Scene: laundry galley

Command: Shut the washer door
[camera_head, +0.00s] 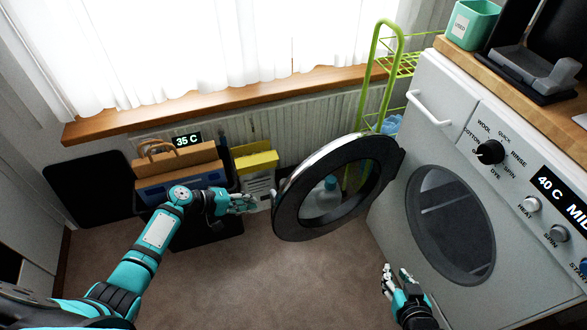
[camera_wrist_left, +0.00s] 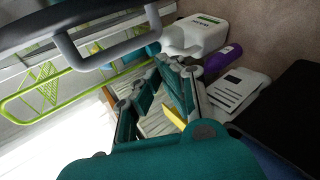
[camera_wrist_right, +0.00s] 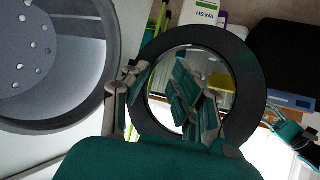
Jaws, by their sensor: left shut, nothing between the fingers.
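The white washer (camera_head: 487,150) stands at the right, with its dark round opening (camera_head: 450,225) uncovered. Its dark ring-shaped door (camera_head: 296,212) with a clear middle stands wide open, swung out to the left from the opening's left side. The door also shows in the right wrist view (camera_wrist_right: 250,75), beside the opening and drum (camera_wrist_right: 45,60). My left gripper (camera_head: 243,203) is shut and empty, left of the door's free edge, apparently not touching it. My right gripper (camera_head: 396,279) is open and empty, low in front of the washer, right of the door and apart from it.
A green wire rack (camera_head: 378,75) stands behind the door, near the wall. A wooden sill (camera_head: 230,105) and radiator run along the back. The brown floor (camera_head: 260,275) in front is clear.

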